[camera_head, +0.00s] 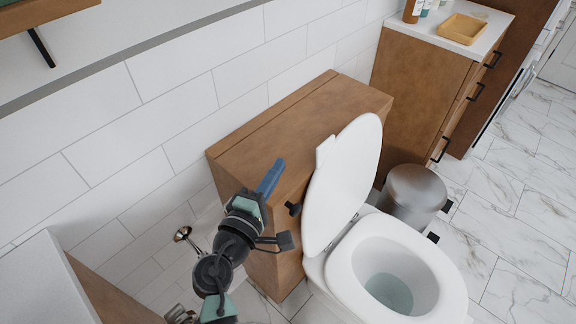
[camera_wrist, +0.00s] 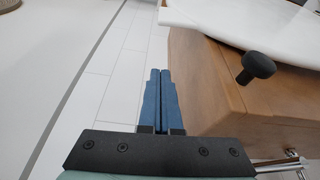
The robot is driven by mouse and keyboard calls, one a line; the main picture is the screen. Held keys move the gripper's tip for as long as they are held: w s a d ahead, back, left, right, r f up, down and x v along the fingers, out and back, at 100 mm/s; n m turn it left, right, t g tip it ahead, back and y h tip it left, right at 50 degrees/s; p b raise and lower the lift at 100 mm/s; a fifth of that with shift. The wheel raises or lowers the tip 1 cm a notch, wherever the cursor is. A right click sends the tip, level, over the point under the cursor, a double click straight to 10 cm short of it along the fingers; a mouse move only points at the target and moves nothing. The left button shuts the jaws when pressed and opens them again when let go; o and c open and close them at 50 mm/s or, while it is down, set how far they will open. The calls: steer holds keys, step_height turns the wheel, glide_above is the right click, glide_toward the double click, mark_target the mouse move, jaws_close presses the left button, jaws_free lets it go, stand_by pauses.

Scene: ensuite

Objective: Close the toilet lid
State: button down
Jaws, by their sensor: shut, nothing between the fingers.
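The white toilet (camera_head: 398,268) stands in the lower right of the head view with its bowl open. Its lid (camera_head: 342,185) is raised, leaning back toward the wooden cistern box (camera_head: 300,130). My gripper (camera_head: 272,176) is over the left part of that box, left of the lid and apart from it. In the wrist view its two blue fingers (camera_wrist: 158,100) are shut together and empty. A white curved edge at the top right of the wrist view looks like the lid (camera_wrist: 260,25). A black knob (camera_wrist: 257,67) sits near the wooden box (camera_wrist: 215,85).
A grey metal bin (camera_head: 412,197) stands right behind the toilet. A wooden cabinet (camera_head: 418,90) with a tan tray (camera_head: 461,28) and bottles is at the back right. A toilet-paper holder or similar metal fitting (camera_head: 183,234) is left of my arm. The marble floor (camera_head: 520,240) at right is clear.

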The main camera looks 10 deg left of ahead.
steer(key=x, duration=0.8)
steer(key=shift+s+d+r+p, duration=0.25)
steer(key=shift+s+d+p, duration=0.2)
steer(key=shift+s+d, duration=0.8)
steer(key=shift+d, duration=0.3)
